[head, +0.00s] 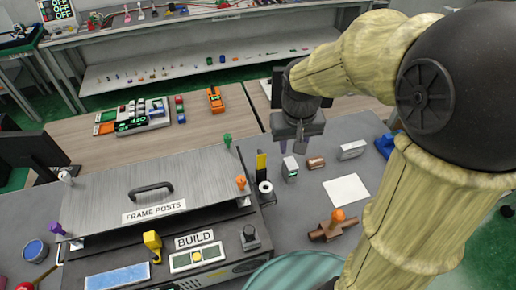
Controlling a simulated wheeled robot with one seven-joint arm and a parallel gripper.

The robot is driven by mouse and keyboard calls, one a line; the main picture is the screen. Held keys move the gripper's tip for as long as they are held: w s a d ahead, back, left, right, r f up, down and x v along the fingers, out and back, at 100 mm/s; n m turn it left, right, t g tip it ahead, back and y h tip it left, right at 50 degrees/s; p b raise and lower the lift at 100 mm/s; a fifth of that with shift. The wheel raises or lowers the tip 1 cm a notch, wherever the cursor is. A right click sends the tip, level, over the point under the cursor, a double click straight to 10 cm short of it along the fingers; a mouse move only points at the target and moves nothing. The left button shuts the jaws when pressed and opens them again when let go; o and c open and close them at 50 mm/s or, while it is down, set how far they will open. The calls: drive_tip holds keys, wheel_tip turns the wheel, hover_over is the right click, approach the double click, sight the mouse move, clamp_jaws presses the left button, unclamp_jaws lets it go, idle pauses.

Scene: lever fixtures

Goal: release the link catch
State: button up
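No part in view is labelled as the link catch, and I cannot tell for certain which it is. A grey machine has a metal cover marked FRAME POSTS (110,185) and a front panel marked BUILD (195,240). A yellow handle (152,243) stands on its front, and an upright yellow-and-black piece (262,165) stands at its right side. A brown fixture with an orange knob (338,215) sits on the table to the right. My gripper (292,146) points down above the table behind these, its fingers apart, with nothing visible between them.
A small white-and-dark box (290,168), a brown block (316,163) and a white block (352,149) lie below and right of my gripper. A white sheet (346,190) lies flat. A teal round object (295,272) is at the front. Colored posts rise at the cover's corners.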

wheel_tip(320, 180, up, 5)
drive_tip(key=n+h+b, duration=0.1)
drive_tip(key=b, duration=0.1)
hover_over(260, 151)
drive_tip(key=s, duration=0.2)
drive_tip(key=a+r+g+h, duration=0.1)
drive_tip(key=a+r, duration=0.2)
drive_tip(key=r, duration=0.2)
drive_tip(key=shift+w+a+n, duration=0.3)
drive_tip(key=shift+w+a, duration=0.05)
drive_tip(key=shift+a, duration=0.05)
drive_tip(key=d+f, duration=0.1)
drive_tip(key=f, duration=0.4)
drive_tip(key=d+f+p, duration=0.1)
drive_tip(key=f, duration=0.5)
drive_tip(key=w+d+f, duration=0.1)
drive_tip(key=f, duration=0.5)
drive_tip(key=shift+d, duration=0.15)
drive_tip(key=c, duration=0.7)
